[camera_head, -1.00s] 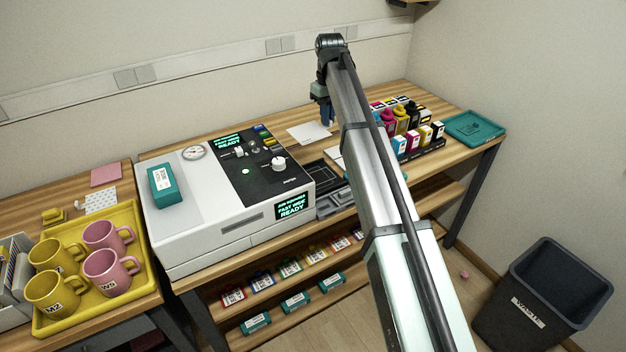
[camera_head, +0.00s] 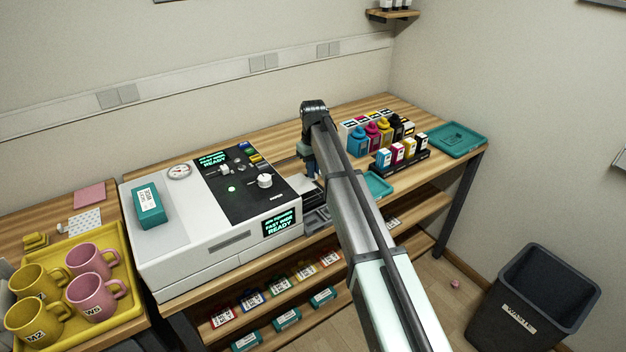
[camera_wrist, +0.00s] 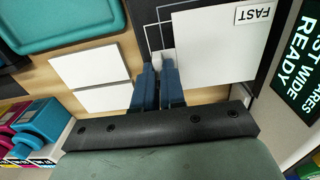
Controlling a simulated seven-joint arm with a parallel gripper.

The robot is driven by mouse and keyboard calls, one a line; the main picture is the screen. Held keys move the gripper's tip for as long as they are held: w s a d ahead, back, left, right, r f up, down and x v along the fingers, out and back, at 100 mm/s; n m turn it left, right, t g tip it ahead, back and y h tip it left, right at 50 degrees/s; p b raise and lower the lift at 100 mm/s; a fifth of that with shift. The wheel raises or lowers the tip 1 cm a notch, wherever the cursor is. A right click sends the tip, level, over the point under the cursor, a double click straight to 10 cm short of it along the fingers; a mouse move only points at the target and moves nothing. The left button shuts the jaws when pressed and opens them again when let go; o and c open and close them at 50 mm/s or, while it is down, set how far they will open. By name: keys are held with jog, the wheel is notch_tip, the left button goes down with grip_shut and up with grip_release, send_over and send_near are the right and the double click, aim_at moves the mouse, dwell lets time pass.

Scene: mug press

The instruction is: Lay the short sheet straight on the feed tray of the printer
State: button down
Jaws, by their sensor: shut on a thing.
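In the wrist view my gripper (camera_wrist: 163,68) has its blue fingers closed on the edge of a white sheet (camera_wrist: 215,50). The sheet spreads to the right of the fingers, over a dark surface that looks like the feed tray (camera_wrist: 265,66). A FAST label (camera_wrist: 255,14) shows at the sheet's upper right corner. White outline lines show beside the sheet's left side. I cannot tell whether the sheet touches the tray. In the head view my gripper (camera_head: 308,172) is low beside the right side of the printer (camera_head: 215,210); my arm hides most of the tray there.
Two other white sheets (camera_wrist: 88,64) (camera_wrist: 105,97) lie on the wood left of the fingers. A teal tray (camera_head: 378,185) and several ink bottles and cartridges (camera_head: 385,140) stand right of my arm. The bench behind the printer is clear.

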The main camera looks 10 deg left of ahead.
aim_at(313, 180)
jog(key=shift+f, duration=2.15)
jog(key=shift+f, duration=0.15)
jog(key=c, duration=1.2)
grip_release()
notch_tip(313, 180, up, 12)
jog(key=shift+r, duration=0.15)
